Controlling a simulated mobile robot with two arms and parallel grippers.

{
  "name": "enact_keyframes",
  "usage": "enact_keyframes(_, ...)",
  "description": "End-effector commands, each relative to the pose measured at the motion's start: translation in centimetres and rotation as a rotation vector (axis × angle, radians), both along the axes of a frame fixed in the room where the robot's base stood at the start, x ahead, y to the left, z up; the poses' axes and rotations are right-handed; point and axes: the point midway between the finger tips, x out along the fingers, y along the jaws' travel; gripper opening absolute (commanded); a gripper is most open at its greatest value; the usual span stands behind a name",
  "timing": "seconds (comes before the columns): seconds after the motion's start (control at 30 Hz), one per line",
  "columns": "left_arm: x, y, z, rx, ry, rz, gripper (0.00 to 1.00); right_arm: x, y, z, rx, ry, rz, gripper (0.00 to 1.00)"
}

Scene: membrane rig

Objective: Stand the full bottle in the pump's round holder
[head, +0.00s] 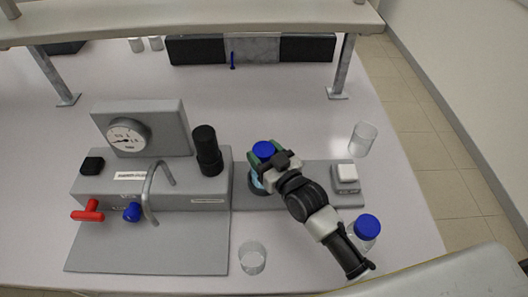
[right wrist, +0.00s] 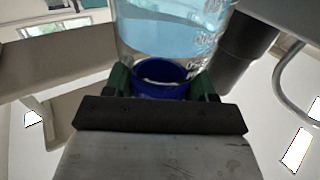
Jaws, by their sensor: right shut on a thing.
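The full bottle, with a blue cap (head: 263,149) and pale blue liquid (right wrist: 175,35), is held upright by my right gripper (head: 270,160). In the right wrist view the gripper (right wrist: 162,88) is shut with its fingers on both sides of the blue cap. The bottle is at the round holder (head: 260,187), a dark ring on the grey plate right of the pump box (head: 150,190). The gripper and arm hide much of the bottle and holder, so I cannot tell whether its base rests inside. My left gripper is not in view.
A second blue-capped clear bottle (head: 366,228) stands beside my right forearm. Glass beakers stand at the front (head: 252,257) and right (head: 362,138). A black cylinder (head: 207,150) and a bent grey tube (head: 152,190) rise left of the holder. A white-topped block (head: 346,174) is to its right.

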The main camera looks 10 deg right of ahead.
Motion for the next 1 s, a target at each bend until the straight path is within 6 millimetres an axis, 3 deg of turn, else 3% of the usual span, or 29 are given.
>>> enact_keyframes(0.8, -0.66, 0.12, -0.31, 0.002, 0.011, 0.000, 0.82, 0.05, 0.02, -0.70, 0.002, -0.004, 0.000, 0.00)
enact_keyframes(0.83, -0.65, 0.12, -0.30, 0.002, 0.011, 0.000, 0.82, 0.05, 0.02, -0.68, 0.002, -0.004, 0.000, 0.59)
enact_keyframes(1.0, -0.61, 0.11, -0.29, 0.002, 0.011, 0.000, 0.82, 0.04, 0.02, -0.73, 0.001, -0.002, 0.000, 0.85)
